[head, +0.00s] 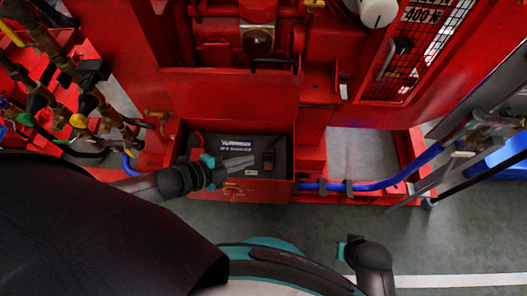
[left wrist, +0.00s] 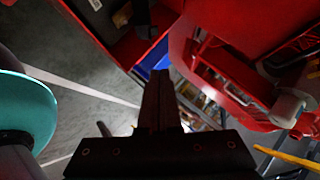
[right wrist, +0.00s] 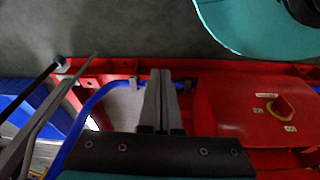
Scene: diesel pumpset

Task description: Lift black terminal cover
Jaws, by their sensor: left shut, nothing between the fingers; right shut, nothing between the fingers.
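A battery (head: 230,144) with a white label sits inside an open red box in the middle of the head view. A small dark block, seemingly the black terminal cover (head: 269,157), is at the battery's right end. A red piece (head: 196,147) is at its left end. My left gripper (head: 250,160) is over the box, its fingers shut and empty, just left of the dark block; I cannot tell if they touch. The fingers show shut in the left wrist view (left wrist: 158,85). My right gripper (right wrist: 160,90) is shut and empty in the right wrist view.
The red box wall (head: 262,190) rises around the battery. A blue hose (head: 385,185) runs right of it along the red base frame. Pipes and valves (head: 70,90) crowd the left. A mesh guard (head: 405,65) stands at the upper right. Grey floor (head: 330,220) is open in front.

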